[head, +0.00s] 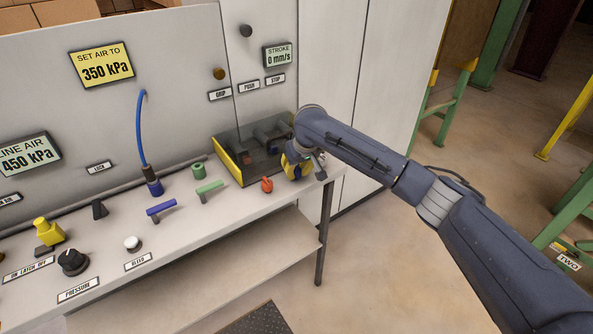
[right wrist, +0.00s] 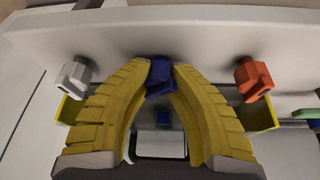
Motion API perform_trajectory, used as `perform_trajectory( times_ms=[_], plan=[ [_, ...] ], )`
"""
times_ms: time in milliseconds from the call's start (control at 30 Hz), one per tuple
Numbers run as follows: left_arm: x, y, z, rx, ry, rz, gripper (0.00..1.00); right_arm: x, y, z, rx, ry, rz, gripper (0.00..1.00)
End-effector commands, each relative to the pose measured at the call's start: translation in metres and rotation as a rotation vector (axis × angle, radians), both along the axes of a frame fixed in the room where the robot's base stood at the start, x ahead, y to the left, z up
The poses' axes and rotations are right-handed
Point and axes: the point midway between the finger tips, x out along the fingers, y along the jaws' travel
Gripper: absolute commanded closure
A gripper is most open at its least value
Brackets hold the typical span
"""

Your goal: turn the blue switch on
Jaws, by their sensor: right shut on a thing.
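The blue switch (right wrist: 160,78) shows in the right wrist view as a dark blue lever on a pale panel, at the top middle. The tips of my right gripper (right wrist: 161,70) close on it from both sides; its lower part shows between the curved yellow fingers. In the head view my right gripper (head: 297,166) is at the right end of the bench, against the open side of a dark see-through box (head: 248,146) with yellow ends. The blue switch cannot be made out in the head view. My left gripper is not in view.
In the right wrist view a white switch (right wrist: 75,76) stands left of the fingers and an orange switch (right wrist: 253,78) right. On the bench, a red knob (head: 267,184), green handle (head: 209,189) and blue handle (head: 161,208) stand left of my gripper.

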Motion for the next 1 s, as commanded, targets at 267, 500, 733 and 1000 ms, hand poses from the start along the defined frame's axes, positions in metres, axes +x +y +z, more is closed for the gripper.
perform_trajectory(
  times_ms=[267, 500, 733, 1000],
  plan=[
    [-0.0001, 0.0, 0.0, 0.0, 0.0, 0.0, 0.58, 0.0018, 0.0023, 0.0042, 0.004, -0.008, -0.1, 1.0],
    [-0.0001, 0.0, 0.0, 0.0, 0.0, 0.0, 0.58, 0.0022, 0.0023, 0.0049, 0.005, -0.008, -0.128, 1.0],
    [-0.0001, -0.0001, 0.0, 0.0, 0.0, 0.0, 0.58, 0.0026, 0.002, 0.0053, 0.005, -0.009, -0.13, 1.0],
    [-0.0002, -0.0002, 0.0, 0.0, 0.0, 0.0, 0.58, 0.002, 0.0015, 0.0043, 0.004, -0.007, -0.129, 0.62]
  ],
)
